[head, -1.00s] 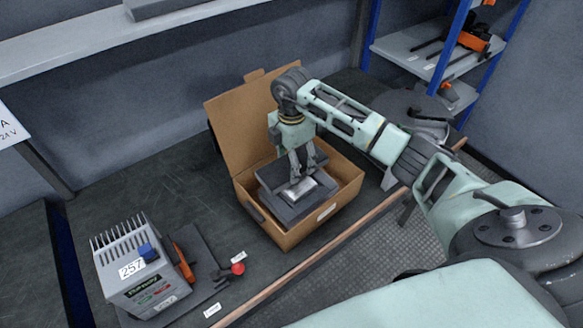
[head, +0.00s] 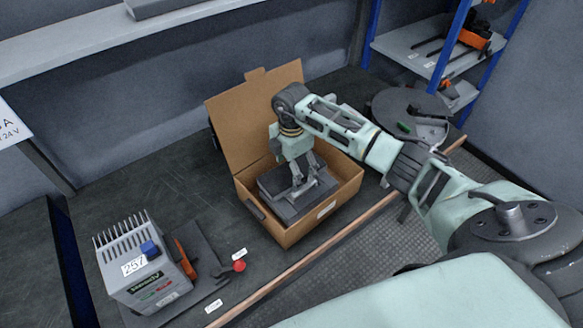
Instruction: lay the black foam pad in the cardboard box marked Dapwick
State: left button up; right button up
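The cardboard box (head: 280,232) stands open on the dark bench, its lid flap raised at the back left. The label on its front is too small to read. A dark flat pad (head: 277,187) lies inside the box walls, partly hidden by my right gripper (head: 303,190). My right gripper points down into the box with its fingers at the pad, by a small light grey patch. Whether the fingers are closed on the pad is unclear. My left gripper is not in view.
A grey finned unit (head: 150,270) marked 257 stands at the front left, near a red knob (head: 239,266). A dark round turntable (head: 388,105) is at the back right, by a blue-framed shelf (head: 430,45).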

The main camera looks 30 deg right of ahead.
jog(key=shift+r, duration=0.15)
notch_tip(320, 180, up, 12)
jog(key=b, duration=0.2)
dwell(0.5)
dwell(0.4)
